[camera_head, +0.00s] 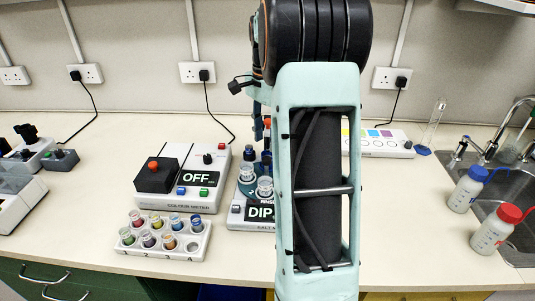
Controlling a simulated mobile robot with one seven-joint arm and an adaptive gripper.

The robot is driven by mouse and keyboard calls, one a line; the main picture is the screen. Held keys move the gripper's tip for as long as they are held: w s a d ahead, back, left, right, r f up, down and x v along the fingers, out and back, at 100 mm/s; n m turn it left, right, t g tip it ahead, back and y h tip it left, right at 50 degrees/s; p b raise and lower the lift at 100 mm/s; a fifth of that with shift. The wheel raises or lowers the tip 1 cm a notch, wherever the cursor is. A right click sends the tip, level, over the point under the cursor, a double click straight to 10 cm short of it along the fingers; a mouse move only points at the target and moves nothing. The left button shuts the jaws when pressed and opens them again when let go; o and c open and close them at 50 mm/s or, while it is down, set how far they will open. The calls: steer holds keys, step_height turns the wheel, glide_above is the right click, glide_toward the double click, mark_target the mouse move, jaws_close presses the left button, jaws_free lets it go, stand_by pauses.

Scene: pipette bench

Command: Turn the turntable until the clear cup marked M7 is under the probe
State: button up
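A meter with a "DIP" display (260,212) stands at mid-bench, its right side hidden behind my arm. On it a dark teal turntable (246,189) shows only at its left edge. Two clear cups, one at the back (247,172) and one at the front (265,187), stand on the visible part. I cannot read their marks, so I cannot tell which is M7. Dark blue upright parts with an orange-red piece show above the cups; I cannot tell which is the probe. My gripper is not in view; my arm link fills the middle.
Left of the turntable are a colour meter reading "OFF" (204,179) and a white rack (192,253) with several coloured vials. Right of my arm are a white panel (385,150), a glass cylinder (433,125), two wash bottles and a sink. The bench front right of my arm is clear.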

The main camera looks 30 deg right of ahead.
mark_target(267, 158)
step_height(267, 158, down, 6)
steer(key=shift+f, duration=0.2)
jaws_close()
stand_by(0.4)
